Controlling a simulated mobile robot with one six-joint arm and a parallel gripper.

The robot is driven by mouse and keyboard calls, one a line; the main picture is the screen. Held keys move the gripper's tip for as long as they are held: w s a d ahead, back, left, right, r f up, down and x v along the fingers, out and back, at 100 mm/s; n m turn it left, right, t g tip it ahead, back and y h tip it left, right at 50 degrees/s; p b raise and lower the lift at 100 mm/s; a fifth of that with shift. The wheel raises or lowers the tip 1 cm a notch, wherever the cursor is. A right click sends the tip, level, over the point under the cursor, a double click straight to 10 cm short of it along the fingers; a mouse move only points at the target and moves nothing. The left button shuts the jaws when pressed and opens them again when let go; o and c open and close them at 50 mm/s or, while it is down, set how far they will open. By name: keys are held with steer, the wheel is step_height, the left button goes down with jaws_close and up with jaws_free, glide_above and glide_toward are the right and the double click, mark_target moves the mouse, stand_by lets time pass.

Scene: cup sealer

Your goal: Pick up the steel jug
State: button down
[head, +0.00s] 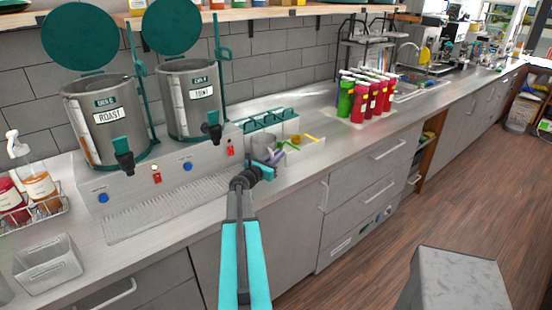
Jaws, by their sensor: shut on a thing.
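My arm reaches up from the bottom centre, and my gripper (262,173) is at the counter's front edge, below the dispensers. A small grey metal vessel, which looks like the steel jug (263,146), is just beyond the gripper. The gripper appears shut on it, though the contact is small and partly hidden by the jaws. I cannot tell whether the jug is clear of the counter.
Coloured-handled tools (290,145) lie close right of the jug. Red and green bottles (367,95) stand farther right. The counter between is clear. A grey block (455,280) is lower right.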

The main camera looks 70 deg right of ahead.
steer(key=s+a+r+b, duration=0.4)
steer(key=s+a, duration=0.4)
steer(key=a, duration=0.2)
steer(key=shift+s+a+r, duration=0.15)
steer(key=shift+s+a, duration=0.1)
steer(key=shift+a, duration=0.05)
stand_by(0.4)
steer(key=shift+s+a+r+p, duration=0.15)
steer(key=shift+s+p, duration=0.05)
steer(key=shift+p, duration=1)
steer(key=p, duration=0.5)
steer(key=shift+s+a, duration=0.35)
steer(key=shift+a, duration=0.05)
steer(key=p, duration=0.3)
steer(key=shift+s+a, duration=0.2)
steer(key=shift+a, duration=0.2)
steer(key=shift+f, duration=0.2)
